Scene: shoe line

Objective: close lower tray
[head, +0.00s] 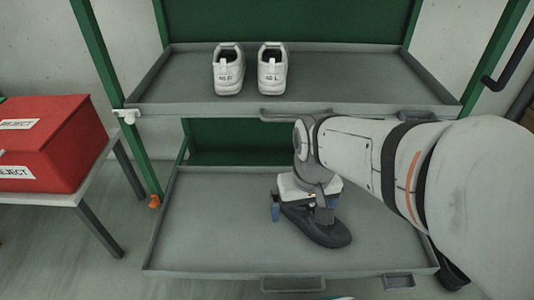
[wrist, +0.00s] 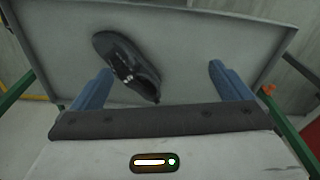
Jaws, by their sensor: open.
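The lower tray (head: 210,235) is pulled out from the green rack, with its front handle (head: 293,284) at the bottom of the head view. One dark shoe (head: 325,228) lies in it; the wrist view also shows the shoe (wrist: 126,66) on the grey tray floor (wrist: 200,50). My gripper (head: 300,214) is over the lower tray, above and beside the shoe. In the wrist view its two blue fingers (wrist: 160,82) are wide apart with nothing held between them. My wrist hides part of the shoe and tray.
The upper tray (head: 350,85) above holds a pair of white shoes (head: 250,70) and overhangs the back of the lower tray. A red reject box (head: 50,145) stands on a table (head: 90,180) at left. Green rack posts (head: 100,60) flank the trays. The lower tray's left half is clear.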

